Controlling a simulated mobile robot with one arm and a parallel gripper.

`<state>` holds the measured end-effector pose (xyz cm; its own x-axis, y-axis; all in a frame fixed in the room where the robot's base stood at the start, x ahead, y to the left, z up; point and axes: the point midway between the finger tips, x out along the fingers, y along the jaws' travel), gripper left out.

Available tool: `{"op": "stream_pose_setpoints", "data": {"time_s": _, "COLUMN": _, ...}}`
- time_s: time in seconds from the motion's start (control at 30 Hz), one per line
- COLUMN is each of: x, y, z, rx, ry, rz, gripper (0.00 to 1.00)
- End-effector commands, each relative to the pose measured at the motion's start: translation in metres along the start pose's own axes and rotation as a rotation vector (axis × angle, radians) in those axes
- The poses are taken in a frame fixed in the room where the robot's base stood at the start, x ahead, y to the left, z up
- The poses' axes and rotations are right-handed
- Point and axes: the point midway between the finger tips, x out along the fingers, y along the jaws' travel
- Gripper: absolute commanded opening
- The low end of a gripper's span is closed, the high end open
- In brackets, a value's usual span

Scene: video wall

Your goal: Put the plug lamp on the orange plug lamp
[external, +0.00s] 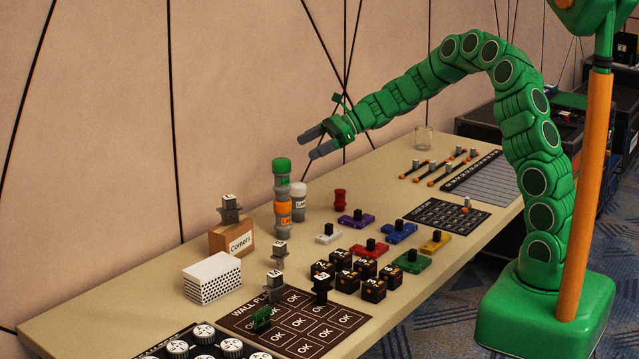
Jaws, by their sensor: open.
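The orange plug lamp (284,208) stands upright on the table, with a grey lower body. A green-topped plug lamp (282,167) with a grey body sits upright on top of it, forming one column. A white-topped lamp (299,188) stands close behind and to the right of the column; whether they touch I cannot tell. My gripper (309,146) is open and empty, in the air up and to the right of the green top, its fingers pointing left and slightly down. It appears clear of the column.
A red knobbed piece (340,199) stands to the right. Coloured blocks (370,248), black numbered cubes (373,289) and a "Corners" box (232,239) surround the column. A clear glass (423,137) stands farther back. The wall runs along the table's left side.

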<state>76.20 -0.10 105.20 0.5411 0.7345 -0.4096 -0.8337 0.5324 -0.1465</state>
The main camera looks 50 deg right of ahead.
Motion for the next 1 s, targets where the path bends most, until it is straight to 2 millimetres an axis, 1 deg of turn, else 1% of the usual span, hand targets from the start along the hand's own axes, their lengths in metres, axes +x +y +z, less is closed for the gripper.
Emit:
{"op": "stream_pose_setpoints", "data": {"time_s": 0.03, "x": 0.0, "y": 0.018, "z": 0.015, "rx": -0.059, "ry": 0.005, "rz": 0.036, "gripper": 0.86}}
{"op": "stream_pose_setpoints", "data": {"time_s": 0.1, "x": -0.001, "y": 0.042, "z": 0.03, "rx": -0.14, "ry": 0.013, "rz": 0.085, "gripper": 0.86}}
{"op": "stream_pose_setpoints", "data": {"time_s": 0.17, "x": -0.003, "y": 0.062, "z": 0.042, "rx": -0.212, "ry": 0.021, "rz": 0.126, "gripper": 0.86}}
{"op": "stream_pose_setpoints", "data": {"time_s": 0.2, "x": -0.005, "y": 0.076, "z": 0.049, "rx": -0.258, "ry": 0.028, "rz": 0.154, "gripper": 0.86}}
{"op": "stream_pose_setpoints", "data": {"time_s": 0.27, "x": -0.008, "y": 0.097, "z": 0.059, "rx": -0.329, "ry": 0.036, "rz": 0.197, "gripper": 0.86}}
{"op": "stream_pose_setpoints", "data": {"time_s": 0.3, "x": -0.01, "y": 0.111, "z": 0.065, "rx": -0.375, "ry": 0.039, "rz": 0.226, "gripper": 0.86}}
{"op": "stream_pose_setpoints", "data": {"time_s": 0.4, "x": -0.018, "y": 0.146, "z": 0.075, "rx": -0.486, "ry": 0.054, "rz": 0.299, "gripper": 0.86}}
{"op": "stream_pose_setpoints", "data": {"time_s": 0.47, "x": -0.024, "y": 0.166, "z": 0.081, "rx": -0.557, "ry": 0.065, "rz": 0.338, "gripper": 0.86}}
{"op": "stream_pose_setpoints", "data": {"time_s": 0.6, "x": -0.04, "y": 0.21, "z": 0.087, "rx": -0.709, "ry": 0.09, "rz": 0.434, "gripper": 0.86}}
{"op": "stream_pose_setpoints", "data": {"time_s": 0.7, "x": -0.054, "y": 0.241, "z": 0.088, "rx": -0.815, "ry": 0.109, "rz": 0.507, "gripper": 0.86}}
{"op": "stream_pose_setpoints", "data": {"time_s": 0.77, "x": -0.063, "y": 0.258, "z": 0.088, "rx": -0.878, "ry": 0.12, "rz": 0.548, "gripper": 0.86}}
{"op": "stream_pose_setpoints", "data": {"time_s": 0.9, "x": -0.087, "y": 0.295, "z": 0.082, "rx": -1.017, "ry": 0.152, "rz": 0.649, "gripper": 0.86}}
{"op": "stream_pose_setpoints", "data": {"time_s": 1.0, "x": -0.105, "y": 0.319, "z": 0.075, "rx": -1.111, "ry": 0.175, "rz": 0.72, "gripper": 0.86}}
